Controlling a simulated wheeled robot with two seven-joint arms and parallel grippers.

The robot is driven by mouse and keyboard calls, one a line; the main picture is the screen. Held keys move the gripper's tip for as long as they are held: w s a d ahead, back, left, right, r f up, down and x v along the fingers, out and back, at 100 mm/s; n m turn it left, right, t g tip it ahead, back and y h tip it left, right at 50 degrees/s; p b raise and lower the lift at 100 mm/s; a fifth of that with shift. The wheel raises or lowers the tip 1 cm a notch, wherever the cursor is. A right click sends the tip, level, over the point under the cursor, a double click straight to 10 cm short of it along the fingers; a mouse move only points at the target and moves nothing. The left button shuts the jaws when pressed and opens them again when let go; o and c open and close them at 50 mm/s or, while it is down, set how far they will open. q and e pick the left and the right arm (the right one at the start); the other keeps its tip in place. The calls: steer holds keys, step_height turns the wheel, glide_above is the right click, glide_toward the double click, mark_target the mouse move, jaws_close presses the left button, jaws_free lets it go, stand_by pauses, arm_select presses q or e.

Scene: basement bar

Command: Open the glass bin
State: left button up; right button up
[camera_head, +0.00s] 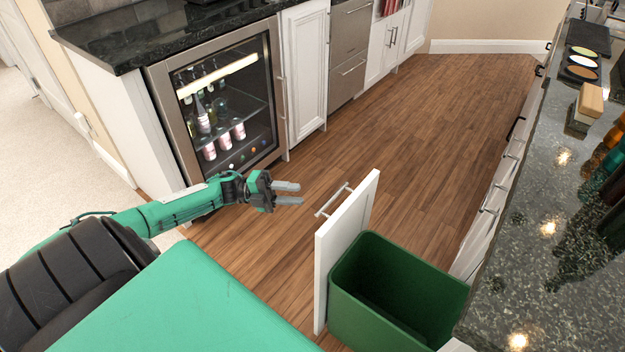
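The glass bin (385,318) is a dark green open-topped bin behind a white pull-out front (346,240) at the bottom centre right. The front stands well out from the right-hand cabinets, and the bin's opening is exposed. The inside is dark and I see nothing in it. A metal bar handle (333,200) is on the front's left face. My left gripper (301,194) is to the left of the handle, apart from it, with its two grey fingers spread and nothing between them. My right gripper is not in view.
A glass-door drinks fridge (232,110) stands at the left under a black counter (170,35). A dark granite counter (530,225) runs along the right, with bottles and small items. The wooden floor (420,140) between is clear.

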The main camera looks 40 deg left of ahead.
arm_select(q)
steer(key=shift+v, duration=1.2)
